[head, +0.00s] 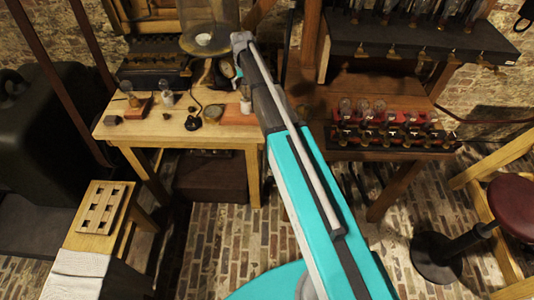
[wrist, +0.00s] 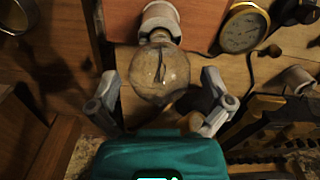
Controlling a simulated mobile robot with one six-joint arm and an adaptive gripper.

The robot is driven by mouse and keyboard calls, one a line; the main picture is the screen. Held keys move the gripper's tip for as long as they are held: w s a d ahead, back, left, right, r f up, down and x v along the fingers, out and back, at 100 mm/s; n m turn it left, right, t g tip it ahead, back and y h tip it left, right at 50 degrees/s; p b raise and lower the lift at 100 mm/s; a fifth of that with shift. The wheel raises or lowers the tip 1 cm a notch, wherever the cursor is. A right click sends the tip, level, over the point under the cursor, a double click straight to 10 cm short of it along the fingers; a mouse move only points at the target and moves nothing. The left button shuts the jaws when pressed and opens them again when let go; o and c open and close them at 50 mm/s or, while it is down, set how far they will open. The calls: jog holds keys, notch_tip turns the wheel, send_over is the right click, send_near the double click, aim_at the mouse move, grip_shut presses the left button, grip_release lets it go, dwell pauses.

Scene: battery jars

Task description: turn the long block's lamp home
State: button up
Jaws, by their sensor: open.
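In the wrist view a round clear glass lamp (wrist: 160,73) stands in a pale ceramic socket (wrist: 160,18) on a flat reddish-brown block (wrist: 205,22). My gripper (wrist: 161,82) is open, with one finger on each side of the lamp's globe and a visible gap on both sides. In the head view the reddish block (head: 236,115) lies on the right part of the wooden table, with a whitish socket (head: 246,105) on it. My arm hides much of that area, and the fingers cannot be made out there. I cannot tell how far the lamp is seated.
A brass-rimmed gauge (wrist: 243,30) and a dark cable lie beside the block. Another pale socket (wrist: 295,80) is at the right. The wooden table (head: 155,130) also bears small lamps and blocks. A rack of lamps (head: 390,130) stands on the right bench. A stool (head: 510,200) is far right.

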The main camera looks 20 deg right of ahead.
jog(key=n, duration=0.4)
notch_tip(320, 180, up, 14)
jog(key=p, duration=1.4)
jog(key=s+f+m+b, duration=0.1)
jog(key=s+f+b, duration=0.9)
jog(key=s, duration=0.4)
jog(key=s+f+m+b, duration=0.1)
jog(key=s+f+b, duration=0.9)
jog(key=s, duration=0.5)
jog(key=shift+f+m+b, duration=0.3)
jog(key=shift+f+b, duration=0.1)
jog(key=shift+d, duration=0.1)
dwell(1.6)
